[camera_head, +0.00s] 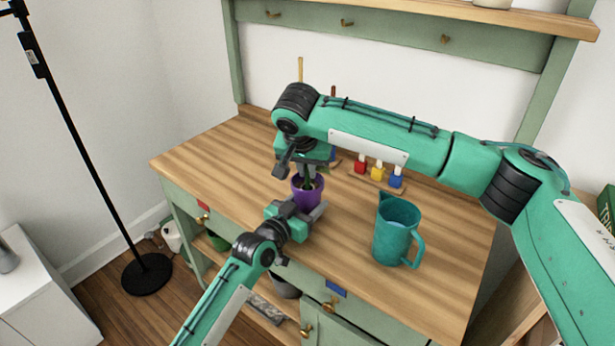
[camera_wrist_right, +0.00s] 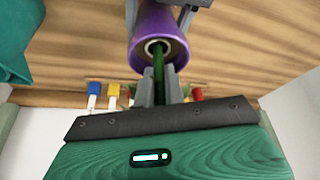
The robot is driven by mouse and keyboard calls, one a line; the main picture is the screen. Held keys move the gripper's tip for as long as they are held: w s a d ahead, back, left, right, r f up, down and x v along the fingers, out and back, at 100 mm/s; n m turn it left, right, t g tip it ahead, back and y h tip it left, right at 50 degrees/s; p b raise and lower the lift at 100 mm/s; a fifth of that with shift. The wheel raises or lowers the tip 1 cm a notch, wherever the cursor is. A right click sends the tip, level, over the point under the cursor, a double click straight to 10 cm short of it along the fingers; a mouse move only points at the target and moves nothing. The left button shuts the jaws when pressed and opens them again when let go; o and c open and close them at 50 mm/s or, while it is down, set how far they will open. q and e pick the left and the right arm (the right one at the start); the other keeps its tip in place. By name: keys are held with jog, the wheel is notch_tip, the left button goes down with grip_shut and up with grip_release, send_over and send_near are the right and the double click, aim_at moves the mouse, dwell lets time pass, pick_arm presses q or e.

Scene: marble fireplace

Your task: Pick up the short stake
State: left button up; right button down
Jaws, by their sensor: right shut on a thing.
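A purple pot (camera_head: 307,194) stands on the wooden worktop. In the right wrist view, a green rod (camera_wrist_right: 158,68) rises from the pot (camera_wrist_right: 158,35). My right gripper (camera_wrist_right: 160,92) is shut on that rod, above the pot; it also shows in the head view (camera_head: 303,165). I cannot tell whether the rod is a stake or a plant stem. A tan stick (camera_head: 300,70) and a shorter dark red-brown stick (camera_head: 333,91) show behind my right arm, their lower ends hidden. My left gripper (camera_head: 298,211) has fingers beside the pot; I cannot tell whether they press on it.
A teal pitcher (camera_head: 395,230) stands right of the pot. Small red (camera_head: 360,164), yellow (camera_head: 377,172) and blue (camera_head: 396,178) capped or filled items stand behind it. The worktop's left part is clear. A black lamp pole (camera_head: 85,150) stands left.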

jog(key=shift+r, duration=0.15)
notch_tip(320, 180, up, 28)
dwell(0.3)
pick_arm(q)
jog(key=o, duration=1.2)
